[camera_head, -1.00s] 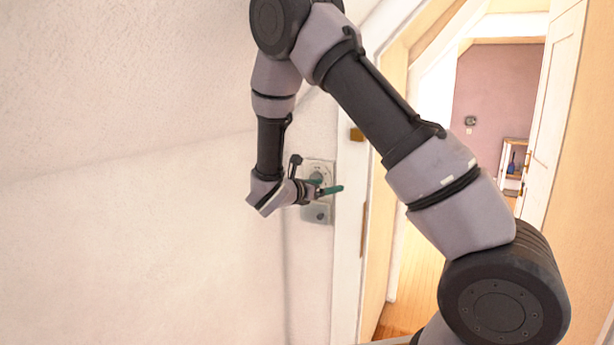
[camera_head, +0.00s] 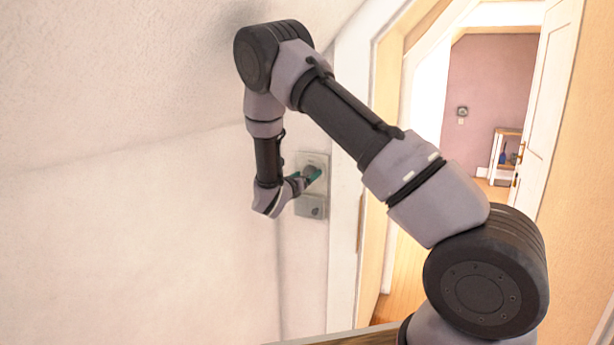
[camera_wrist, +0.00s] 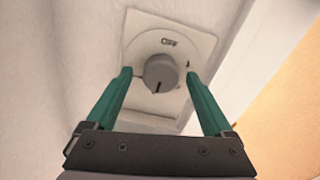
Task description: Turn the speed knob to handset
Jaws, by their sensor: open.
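The speed knob (camera_wrist: 160,74) is a round grey knob with a dark pointer line on a pale square wall plate (camera_wrist: 185,28). In the wrist view the line points down, towards my gripper's base, and a printed label that seems to read "OFF" is above the knob. My gripper (camera_wrist: 158,74) is open, with one green finger on each side of the knob. Gaps seem to show between fingers and knob; contact cannot be told. In the head view my gripper (camera_head: 305,175) is at the upper part of the plate (camera_head: 322,160), and the knob (camera_head: 309,171) is partly covered.
A lower plate with a small dark dial (camera_head: 314,207) is just below on the same wall. A white door frame (camera_head: 345,230) stands close to the right, with an open doorway beyond. The sloped ceiling lies above and left. A wooden edge (camera_head: 345,338) shows at the bottom.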

